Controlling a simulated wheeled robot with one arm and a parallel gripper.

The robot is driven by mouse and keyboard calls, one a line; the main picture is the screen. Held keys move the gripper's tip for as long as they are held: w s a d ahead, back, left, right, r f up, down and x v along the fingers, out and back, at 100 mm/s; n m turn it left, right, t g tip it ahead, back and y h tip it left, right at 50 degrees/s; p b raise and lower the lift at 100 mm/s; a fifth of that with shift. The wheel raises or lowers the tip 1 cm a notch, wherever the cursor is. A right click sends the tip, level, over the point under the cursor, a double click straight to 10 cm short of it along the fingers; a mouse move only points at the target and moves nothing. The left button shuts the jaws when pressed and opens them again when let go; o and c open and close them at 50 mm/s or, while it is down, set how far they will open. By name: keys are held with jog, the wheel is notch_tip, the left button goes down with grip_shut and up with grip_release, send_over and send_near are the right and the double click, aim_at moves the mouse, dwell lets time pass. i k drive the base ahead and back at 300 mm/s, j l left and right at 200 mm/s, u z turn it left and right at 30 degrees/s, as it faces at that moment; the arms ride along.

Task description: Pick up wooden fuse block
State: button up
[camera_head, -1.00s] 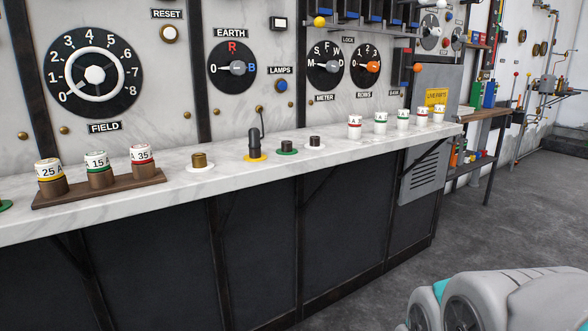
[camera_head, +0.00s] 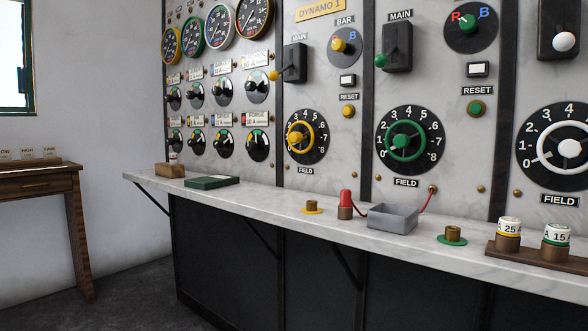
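I cannot tell from the picture which of the two the task means. My gripper is not in view.
The marble shelf (camera_head: 330,231) also bears a green box or book (camera_head: 211,182), a yellow-based brass socket (camera_head: 312,207), a red-capped probe (camera_head: 345,204), a grey tray (camera_head: 391,218) and a green-based socket (camera_head: 452,235). A wooden table (camera_head: 38,187) stands left. Dark floor is clear between.

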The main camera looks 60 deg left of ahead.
aim_at(172, 169)
jog(key=j+u, duration=0.1)
jog(key=u, duration=2.6)
jog(key=i+j, duration=0.15)
jog(key=i, duration=0.3)
jog(key=i+j+z, duration=0.1)
jog(key=i, duration=0.3)
jog(key=i+j, duration=0.25)
jog(key=i, duration=0.2)
jog(key=i+j+z, duration=0.1)
jog(key=i, duration=0.35)
jog(key=j, duration=0.1)
